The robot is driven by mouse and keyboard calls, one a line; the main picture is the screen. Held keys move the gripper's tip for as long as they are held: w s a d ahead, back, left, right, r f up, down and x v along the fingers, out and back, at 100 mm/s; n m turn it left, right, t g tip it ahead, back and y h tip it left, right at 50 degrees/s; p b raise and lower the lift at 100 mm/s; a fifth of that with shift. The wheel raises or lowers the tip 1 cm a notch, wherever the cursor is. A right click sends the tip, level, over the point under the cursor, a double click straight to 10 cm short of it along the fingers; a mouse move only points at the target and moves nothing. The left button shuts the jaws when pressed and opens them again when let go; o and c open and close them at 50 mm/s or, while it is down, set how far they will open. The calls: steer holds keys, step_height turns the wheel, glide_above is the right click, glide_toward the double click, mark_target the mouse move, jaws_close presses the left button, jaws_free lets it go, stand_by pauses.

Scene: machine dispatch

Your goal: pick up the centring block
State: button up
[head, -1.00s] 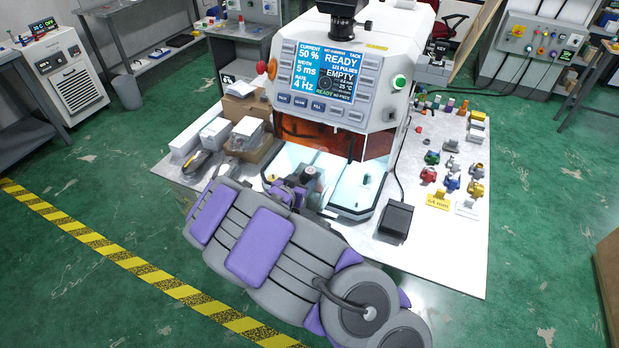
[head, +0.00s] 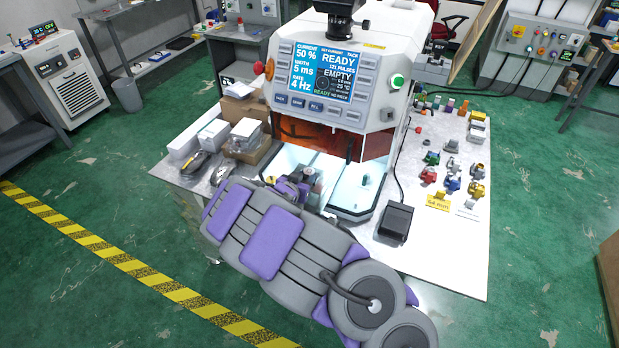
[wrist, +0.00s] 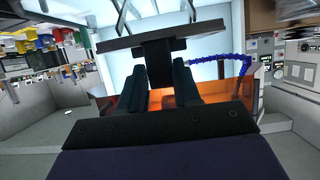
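My gripper (wrist: 168,75) shows in the wrist view with its two dark fingers apart. A dark T-shaped piece, a flat plate on a thick stem (wrist: 158,50), is at the fingertips; it may be the centring block, but I cannot be sure. Its stem lies in line with the gap between the fingers; I cannot tell whether they touch it. In the head view my arm reaches into the lit chamber of the machine (head: 345,110), and its wrist hides the fingertips. A small grey rounded part (head: 308,172) shows beside the wrist there.
The machine has a raised orange shield (head: 355,146) above the chamber. A black pedal (head: 396,221) and several small coloured parts stand on the table (head: 450,255) to the right. Boxes (head: 213,133) stand on the left.

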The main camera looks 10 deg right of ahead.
steer(key=shift+s+a, duration=0.1)
steer(key=shift+a, duration=0.6)
steer(key=c, duration=0.4)
steer(key=shift+d, duration=0.35)
jaws_close()
